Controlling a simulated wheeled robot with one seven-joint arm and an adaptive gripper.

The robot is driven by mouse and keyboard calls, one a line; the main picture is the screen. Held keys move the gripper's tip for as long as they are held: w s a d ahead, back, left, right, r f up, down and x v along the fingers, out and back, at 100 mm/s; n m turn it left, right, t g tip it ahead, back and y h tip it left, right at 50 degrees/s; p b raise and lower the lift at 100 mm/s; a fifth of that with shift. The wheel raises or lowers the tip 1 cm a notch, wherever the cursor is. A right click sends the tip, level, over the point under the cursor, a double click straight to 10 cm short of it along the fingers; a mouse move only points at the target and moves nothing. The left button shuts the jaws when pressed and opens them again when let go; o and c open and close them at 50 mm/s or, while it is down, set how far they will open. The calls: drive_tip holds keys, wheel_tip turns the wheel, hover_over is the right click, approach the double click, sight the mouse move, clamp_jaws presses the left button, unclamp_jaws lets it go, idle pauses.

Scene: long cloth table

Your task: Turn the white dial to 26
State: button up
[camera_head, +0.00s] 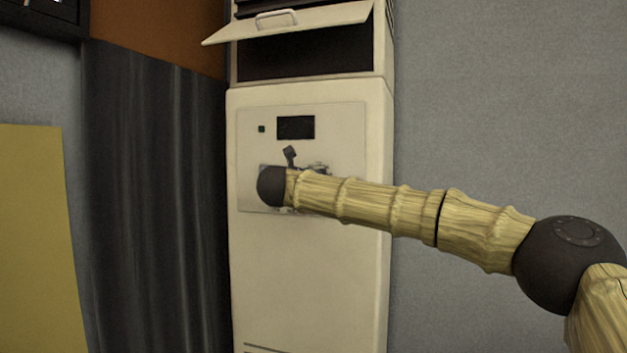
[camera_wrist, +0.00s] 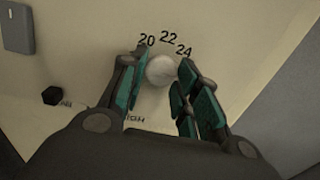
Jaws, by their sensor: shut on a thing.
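The white dial (camera_wrist: 160,70) is a round knob on a cream panel, seen in the wrist view between the two fingers of my gripper (camera_wrist: 156,82). The fingers are shut on it, one on each side. The numbers 20, 22 and 24 (camera_wrist: 183,50) are printed around its upper edge. No 26 can be made out, and my right finger covers the panel past 24. I cannot tell where the dial points. In the head view my arm and wrist hide the dial, with the gripper up against the panel (camera_head: 255,142) of a tall white cabinet unit.
The cabinet (camera_head: 310,280) has a dark display (camera_head: 296,127) above my wrist and an open flap with a handle (camera_head: 290,22) higher up. In the wrist view a small black knob (camera_wrist: 54,95) sits left of my gripper. A dark curtain (camera_head: 150,200) hangs left of the cabinet.

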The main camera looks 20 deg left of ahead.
drive_tip(key=shift+a+f, duration=0.1)
drive_tip(key=shift+f, duration=0.1)
drive_tip(key=o, duration=1)
drive_tip(key=shift+r, duration=0.15)
drive_tip(key=shift+s, duration=0.1)
drive_tip(key=s, duration=1.2)
drive_tip(key=shift+a, duration=0.15)
